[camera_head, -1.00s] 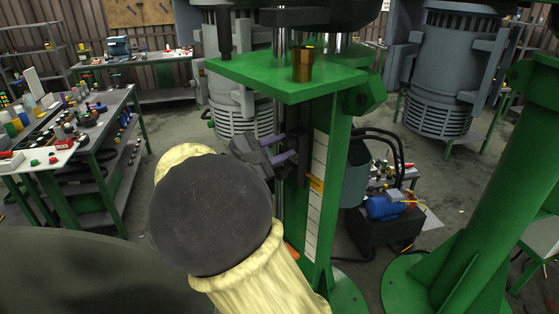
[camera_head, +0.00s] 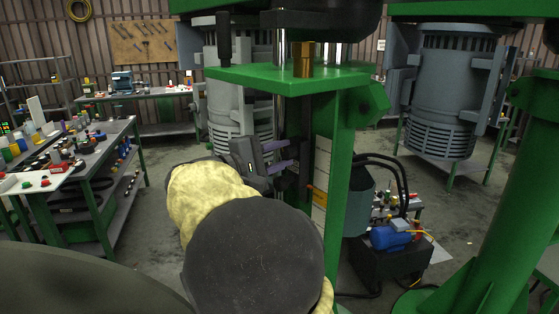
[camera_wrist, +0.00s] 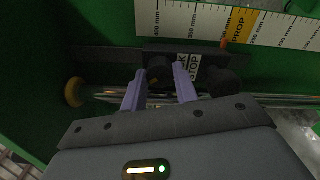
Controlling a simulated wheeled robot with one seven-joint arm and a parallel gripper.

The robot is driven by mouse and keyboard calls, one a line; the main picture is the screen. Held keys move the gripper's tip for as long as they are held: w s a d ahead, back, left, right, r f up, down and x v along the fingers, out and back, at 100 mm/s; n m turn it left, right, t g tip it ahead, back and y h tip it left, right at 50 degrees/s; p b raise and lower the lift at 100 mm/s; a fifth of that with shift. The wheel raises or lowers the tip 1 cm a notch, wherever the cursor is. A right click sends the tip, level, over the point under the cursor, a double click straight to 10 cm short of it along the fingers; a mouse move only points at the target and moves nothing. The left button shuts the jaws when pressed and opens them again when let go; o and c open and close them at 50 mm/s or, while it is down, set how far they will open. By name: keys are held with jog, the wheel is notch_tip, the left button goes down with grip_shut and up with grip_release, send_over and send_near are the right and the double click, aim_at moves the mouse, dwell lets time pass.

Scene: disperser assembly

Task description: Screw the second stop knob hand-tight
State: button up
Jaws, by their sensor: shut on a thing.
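My gripper (camera_wrist: 159,80) has two pale purple fingers closed around a dark stop knob (camera_wrist: 158,69) on a black stop block (camera_wrist: 151,48). A second dark knob (camera_wrist: 222,80) sits to the right on the same block, outside the fingers. In the head view my gripper (camera_head: 291,156) reaches the dark stop assembly on the green column (camera_head: 341,170).
A printed millimetre scale (camera_wrist: 193,20) with a yellow band and an orange pointer (camera_wrist: 224,43) lies beside the block. A shiny rod (camera_wrist: 270,99) runs under it. A green plate (camera_head: 290,82) overhangs my gripper.

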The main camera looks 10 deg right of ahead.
jog(key=o, duration=1)
jog(key=shift+c, duration=0.2)
jog(key=shift+a, duration=0.15)
jog(key=b+v, duration=0.2)
jog(key=v, duration=1.5)
jog(key=shift+s, duration=0.1)
